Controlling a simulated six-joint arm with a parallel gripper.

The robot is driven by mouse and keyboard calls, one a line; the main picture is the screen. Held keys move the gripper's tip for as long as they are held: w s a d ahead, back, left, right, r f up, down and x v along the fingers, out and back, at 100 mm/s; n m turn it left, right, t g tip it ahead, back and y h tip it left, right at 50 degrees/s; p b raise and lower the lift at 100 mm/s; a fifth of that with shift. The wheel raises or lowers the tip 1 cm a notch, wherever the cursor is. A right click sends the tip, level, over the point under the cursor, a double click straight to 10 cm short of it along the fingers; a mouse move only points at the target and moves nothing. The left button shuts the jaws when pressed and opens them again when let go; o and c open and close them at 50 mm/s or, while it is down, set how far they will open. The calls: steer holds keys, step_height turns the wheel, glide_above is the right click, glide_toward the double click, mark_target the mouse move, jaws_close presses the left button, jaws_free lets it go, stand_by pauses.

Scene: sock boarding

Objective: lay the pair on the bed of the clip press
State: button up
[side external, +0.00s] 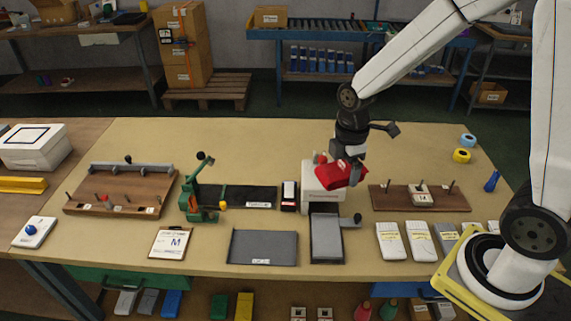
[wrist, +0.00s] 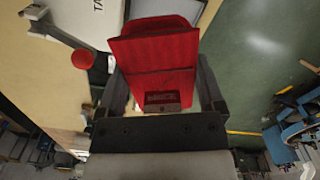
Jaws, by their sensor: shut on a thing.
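A red folded pair of socks (side external: 342,174) hangs in my gripper (side external: 349,158), above the right side of a white machine. In the wrist view the pair (wrist: 155,60) lies between the two dark fingers of my gripper (wrist: 160,92), with a small dark printed patch near its close end. The green press (side external: 201,195) with a dark flat bed (side external: 238,197) stands to the left. The white machine (side external: 318,182) has a red knob (wrist: 82,59) and a grey plate (side external: 326,240) in front. I cannot read which machine is the clip press.
A dark grey mat (side external: 262,247) lies left of the plate. A wooden board with upright pegs (side external: 432,200) is to the right, with several white packs (side external: 391,241) in front of it. Another wooden fixture (side external: 120,193) stands at the far left. The table's back middle is clear.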

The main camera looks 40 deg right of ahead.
steer(key=w+d+r+m, duration=0.2)
steer(key=w+d+m, duration=0.3)
steer(key=w+m, duration=0.4)
steer(key=shift+w+d+r+m, duration=0.15)
steer(key=shift+d+r+m, duration=0.2)
steer(key=shift+m, duration=2.05)
steer(key=shift+a, duration=0.15)
steer(key=a, duration=0.7)
steer(key=w+a+f, duration=0.3)
steer(key=w+f, duration=0.4)
steer(key=w+a+f, duration=0.3)
steer(key=w+f, duration=0.4)
steer(key=shift+w+a, duration=0.3)
steer(key=shift+w, duration=0.1)
steer(key=shift+f, duration=3.3)
